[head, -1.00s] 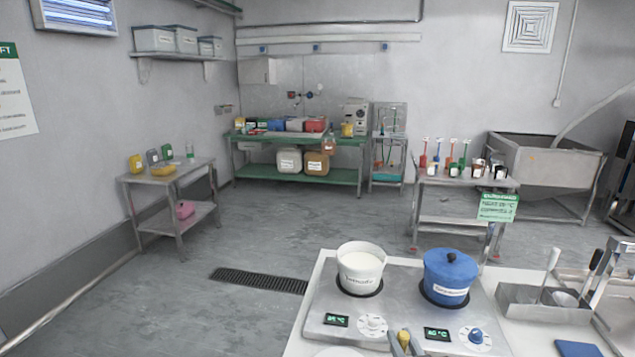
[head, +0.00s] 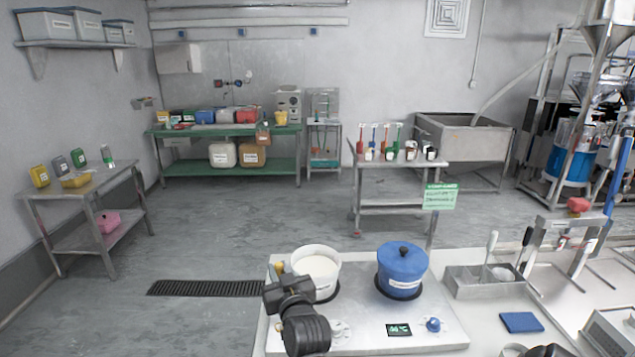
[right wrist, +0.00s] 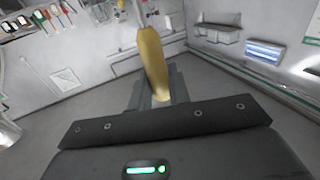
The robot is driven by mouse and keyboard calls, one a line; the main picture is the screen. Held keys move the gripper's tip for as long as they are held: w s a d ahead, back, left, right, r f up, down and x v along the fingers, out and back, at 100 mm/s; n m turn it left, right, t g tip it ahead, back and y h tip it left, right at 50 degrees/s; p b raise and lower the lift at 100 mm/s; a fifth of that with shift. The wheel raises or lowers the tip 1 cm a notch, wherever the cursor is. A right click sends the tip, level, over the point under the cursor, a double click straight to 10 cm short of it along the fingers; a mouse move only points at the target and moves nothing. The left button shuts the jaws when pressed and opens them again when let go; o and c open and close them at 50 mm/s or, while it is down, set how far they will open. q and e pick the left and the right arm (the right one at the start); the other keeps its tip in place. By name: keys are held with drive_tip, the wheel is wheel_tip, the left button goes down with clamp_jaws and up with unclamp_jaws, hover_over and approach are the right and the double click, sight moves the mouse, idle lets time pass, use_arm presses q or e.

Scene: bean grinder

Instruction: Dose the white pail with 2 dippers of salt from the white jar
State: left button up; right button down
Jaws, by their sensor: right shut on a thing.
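The white pail (head: 322,268) stands on the left plate of the steel hotplate unit and holds white contents. My right gripper (head: 281,280) is in front of its left side in the head view. It is shut on a yellow handle (right wrist: 152,62), which sticks out beyond the fingers in the right wrist view; whether it belongs to a dipper cannot be told. Small jars (head: 390,154) with pale labels stand on the far cart under colored-handled dippers (head: 386,135). Which one is the white jar is too small to tell. My left gripper is out of view.
A blue lidded pot (head: 403,268) stands right of the pail. A steel holder (head: 480,280) with utensils and a blue pad (head: 521,322) lie farther right on the counter. Open floor separates the counter from the far cart (head: 400,180) and the green bench (head: 225,132).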

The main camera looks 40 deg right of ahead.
use_arm(q)
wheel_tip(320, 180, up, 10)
drive_tip(key=p, duration=0.8)
use_arm(e)
drive_tip(key=w+d+r+m+g+h, duration=0.2)
drive_tip(key=w+d+r+h, duration=0.1)
drive_tip(key=d, duration=0.4)
drive_tip(key=w+d+r+m+g+h, duration=0.2)
drive_tip(key=w+d, duration=0.3)
drive_tip(key=d, duration=0.3)
drive_tip(key=w+d+r+m+g+h, duration=0.2)
drive_tip(key=w+d+r+m+h, duration=0.1)
drive_tip(key=d, duration=0.4)
wheel_tip(320, 180, up, 2)
drive_tip(key=shift+w+d+r+m+g+h, duration=0.1)
drive_tip(key=shift+w+d+m+g+h, duration=0.2)
drive_tip(key=shift+h, duration=0.5)
use_arm(q)
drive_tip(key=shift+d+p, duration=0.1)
drive_tip(key=shift+p, duration=0.2)
use_arm(e)
drive_tip(key=shift+a, duration=0.2)
